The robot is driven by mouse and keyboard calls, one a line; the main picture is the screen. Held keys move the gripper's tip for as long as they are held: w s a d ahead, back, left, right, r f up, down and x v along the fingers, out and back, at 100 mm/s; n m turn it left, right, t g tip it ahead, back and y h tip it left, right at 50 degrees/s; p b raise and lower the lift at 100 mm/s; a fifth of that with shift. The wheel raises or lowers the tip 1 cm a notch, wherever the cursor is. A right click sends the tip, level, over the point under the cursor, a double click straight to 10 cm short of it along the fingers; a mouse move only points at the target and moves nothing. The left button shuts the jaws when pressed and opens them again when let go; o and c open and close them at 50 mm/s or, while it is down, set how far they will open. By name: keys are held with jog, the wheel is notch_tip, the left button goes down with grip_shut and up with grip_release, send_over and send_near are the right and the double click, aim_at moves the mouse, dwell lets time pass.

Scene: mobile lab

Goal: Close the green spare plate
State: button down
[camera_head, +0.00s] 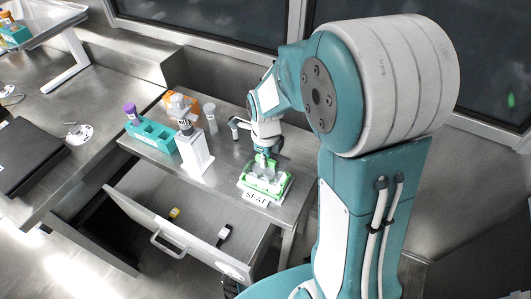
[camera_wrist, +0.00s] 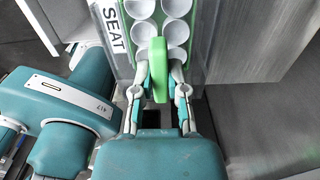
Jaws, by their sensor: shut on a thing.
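The green spare plate (camera_head: 284,190) sits on the steel bench behind a white label reading SEAT (camera_head: 256,198). In the wrist view its green edge (camera_wrist: 208,45) runs beside rows of white round wells (camera_wrist: 176,33). My gripper (camera_head: 264,157) is over the plate, pointing down. In the wrist view my gripper (camera_wrist: 162,78) is shut on a narrow green piece (camera_wrist: 159,58), with a finger on each side. The piece reaches over the near wells. Whether it is joined to the plate or to a lid is not clear.
An open drawer (camera_head: 190,235) below the bench holds a small yellow item (camera_head: 174,213) and a dark item (camera_head: 224,235). Left of the plate stand a white dispenser-like stand (camera_head: 194,152), a teal rack (camera_head: 152,134), a white cup (camera_head: 210,115) and an orange rack (camera_head: 177,99).

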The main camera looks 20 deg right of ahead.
aim_at(266, 171)
jog(key=shift+f, duration=1.4)
jog(key=shift+f, duration=1.55)
dwell(0.5)
jog(key=c, duration=0.6)
grip_release()
notch_tip(266, 171, up, 12)
jog(key=shift+f, duration=0.1)
dwell(0.3)
jog(key=s+r+n+t, duration=0.2)
jog(key=s+r+n, duration=0.2)
jog(key=n, duration=0.5)
jog(key=s+r+n+t, duration=0.1)
jog(key=s+r+n, duration=0.3)
jog(key=n, duration=0.5)
jog(key=s+r+n+t, duration=0.2)
jog(key=s+r+n, duration=0.3)
jog(key=s+n, duration=0.2)
jog(key=shift+s+n+t, duration=0.3)
jog(key=shift+s+n, duration=0.1)
jog(key=shift+n, duration=0.6)
